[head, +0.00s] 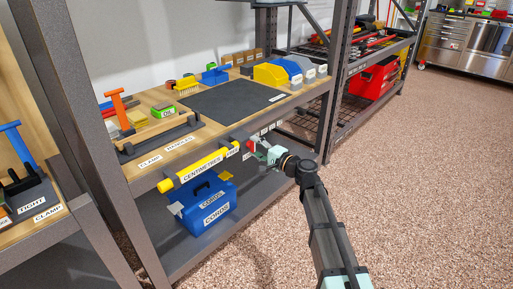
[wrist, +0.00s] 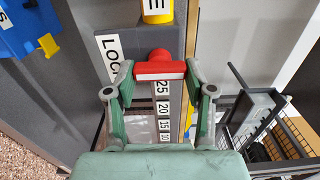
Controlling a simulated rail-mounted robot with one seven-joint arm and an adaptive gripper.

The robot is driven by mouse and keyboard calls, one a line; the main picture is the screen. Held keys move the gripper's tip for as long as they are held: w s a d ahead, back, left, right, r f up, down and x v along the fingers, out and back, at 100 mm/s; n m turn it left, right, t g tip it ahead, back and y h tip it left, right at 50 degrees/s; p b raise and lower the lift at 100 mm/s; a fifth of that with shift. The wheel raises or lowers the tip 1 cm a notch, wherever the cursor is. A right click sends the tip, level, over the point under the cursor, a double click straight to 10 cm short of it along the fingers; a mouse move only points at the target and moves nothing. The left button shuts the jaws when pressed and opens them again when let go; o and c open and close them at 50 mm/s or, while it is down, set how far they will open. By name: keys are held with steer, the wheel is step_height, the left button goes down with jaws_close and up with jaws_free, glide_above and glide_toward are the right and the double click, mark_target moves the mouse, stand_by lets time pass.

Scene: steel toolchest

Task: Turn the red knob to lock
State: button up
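The red knob (head: 250,145) is on the front of the steel shelf, beyond my gripper (head: 259,149) in the head view. In the wrist view the red knob (wrist: 160,70) shows a crossbar with a white stripe, lying level across the picture, on a round red base. My gripper (wrist: 160,75) has one finger at each end of the crossbar. Both fingers appear to touch it, so it looks shut on the knob. A label (wrist: 113,58) reading "LOC", its end cut off, is left of the knob.
A yellow "CENTIMETRES" roll (head: 199,170) is left of my gripper, above a blue toolbox (head: 208,205). In the wrist view number labels (wrist: 164,109) run below the knob. A wire shelf (head: 310,120) stands to the right. The speckled floor (head: 420,180) is clear.

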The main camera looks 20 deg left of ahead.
steer(key=o, duration=0.4)
steer(key=v, duration=1.2)
